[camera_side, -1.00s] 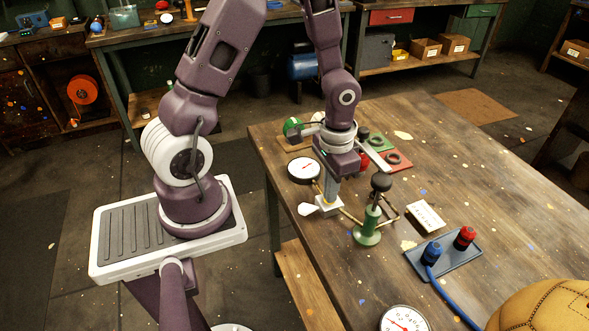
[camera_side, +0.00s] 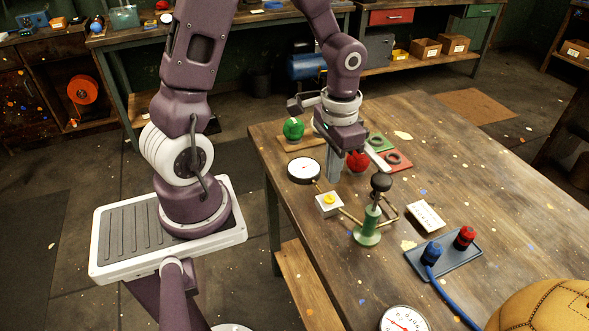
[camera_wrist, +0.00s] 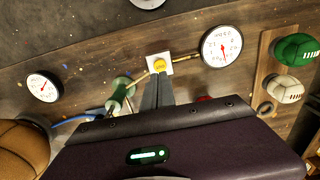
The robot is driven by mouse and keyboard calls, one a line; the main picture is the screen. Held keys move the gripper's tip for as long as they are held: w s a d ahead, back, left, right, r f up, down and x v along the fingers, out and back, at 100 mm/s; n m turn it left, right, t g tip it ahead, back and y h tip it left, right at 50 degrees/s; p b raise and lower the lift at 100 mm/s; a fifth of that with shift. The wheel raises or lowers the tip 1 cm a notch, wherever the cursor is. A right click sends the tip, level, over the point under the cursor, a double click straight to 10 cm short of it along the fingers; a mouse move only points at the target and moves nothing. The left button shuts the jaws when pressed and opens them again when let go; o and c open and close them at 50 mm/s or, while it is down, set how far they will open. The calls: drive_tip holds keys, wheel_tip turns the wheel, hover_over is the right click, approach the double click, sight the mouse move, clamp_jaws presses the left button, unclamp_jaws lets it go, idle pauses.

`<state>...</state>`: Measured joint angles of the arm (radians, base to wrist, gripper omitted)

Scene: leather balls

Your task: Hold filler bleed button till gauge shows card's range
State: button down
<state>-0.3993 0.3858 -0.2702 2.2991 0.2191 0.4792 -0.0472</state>
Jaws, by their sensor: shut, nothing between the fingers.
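The yellow bleed button (camera_side: 329,199) sits on a small white block, joined by a brass pipe to the green filler (camera_side: 368,228) with its black knob. It also shows in the wrist view (camera_wrist: 160,65). My gripper (camera_side: 333,178) is shut and empty, its tips raised behind the button and apart from it. The grey fingers (camera_wrist: 158,84) point at the button in the wrist view. The filler gauge (camera_side: 304,171) is left of the gripper; its red needle points downward in the wrist view (camera_wrist: 221,47), figures too small to read. The white card (camera_side: 425,217) lies right of the filler, its writing unreadable.
A green ball (camera_side: 293,129) and a red ball (camera_side: 357,162) stand behind. A blue tray (camera_side: 455,262) holds blue and red fittings. Another gauge (camera_side: 404,320) and a tan ball (camera_side: 548,308) are at the front. The table's right side is largely clear.

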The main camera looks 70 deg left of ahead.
drive_tip(key=shift+r, duration=0.1)
idle(0.7)
drive_tip(key=s+d+r+t, duration=0.2)
drive_tip(key=s+r, duration=0.4)
drive_tip(key=r, duration=0.2)
drive_tip(key=s+d+r+t, duration=0.3)
drive_tip(key=s+r, duration=0.4)
drive_tip(key=r, duration=0.2)
drive_tip(key=shift+r+t, duration=0.25)
drive_tip(key=shift+t, duration=0.05)
